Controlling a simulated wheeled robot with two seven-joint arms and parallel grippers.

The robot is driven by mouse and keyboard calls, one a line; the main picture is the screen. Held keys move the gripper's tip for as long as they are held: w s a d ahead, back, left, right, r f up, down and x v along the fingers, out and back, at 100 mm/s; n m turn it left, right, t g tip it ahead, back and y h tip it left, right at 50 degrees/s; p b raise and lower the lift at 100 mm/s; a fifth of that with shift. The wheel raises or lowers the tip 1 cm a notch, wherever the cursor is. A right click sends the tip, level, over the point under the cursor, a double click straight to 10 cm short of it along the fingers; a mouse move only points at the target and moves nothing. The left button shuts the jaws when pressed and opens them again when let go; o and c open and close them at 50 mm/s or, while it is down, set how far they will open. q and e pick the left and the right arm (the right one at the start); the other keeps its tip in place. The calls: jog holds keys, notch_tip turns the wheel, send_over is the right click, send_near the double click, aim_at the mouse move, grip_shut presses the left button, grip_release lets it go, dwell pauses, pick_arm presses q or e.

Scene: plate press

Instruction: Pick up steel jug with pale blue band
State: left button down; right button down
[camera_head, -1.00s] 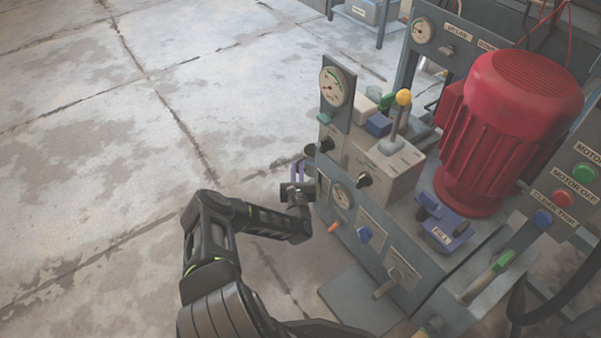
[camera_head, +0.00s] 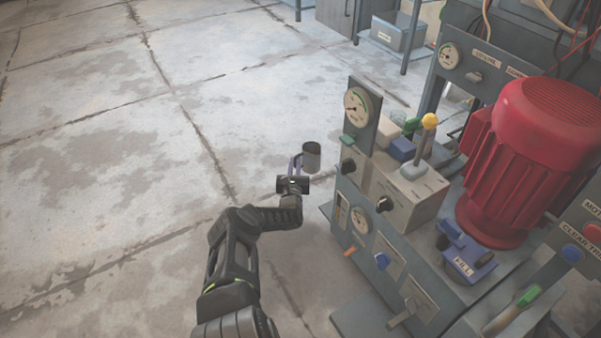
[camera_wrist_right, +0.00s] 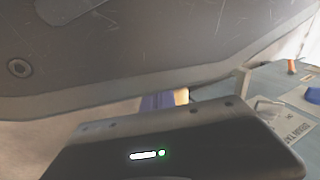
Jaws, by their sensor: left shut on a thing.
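A dark grey steel jug (camera_head: 312,156) shows in the head view, just left of the press, with floor behind it. It looks upright, with its open top towards me. I cannot make out a pale blue band at this size. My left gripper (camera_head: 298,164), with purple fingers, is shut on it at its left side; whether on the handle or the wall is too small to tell. My right gripper is not in the head view. In the right wrist view, a small part of its purple fingers (camera_wrist_right: 160,101) shows between dark housings, and its opening is hidden.
The press stands at the right, with a red motor (camera_head: 522,150), a gauge panel (camera_head: 361,110), a yellow-knobbed lever (camera_head: 429,121) and a blue fill cap (camera_head: 466,250). Its left edge is close to the jug. Open concrete floor (camera_head: 90,130) lies to the left. A shelf (camera_head: 392,40) stands at the back.

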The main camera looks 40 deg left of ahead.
pick_arm(q)
jog(key=shift+w+a+b, duration=0.25)
jog(key=shift+a+b, duration=0.1)
jog(key=shift+a, duration=0.45)
jog(key=shift+w+a+b, duration=0.25)
jog(key=shift+a+b, duration=0.05)
jog(key=shift+a, duration=0.5)
jog(key=shift+d, duration=0.1)
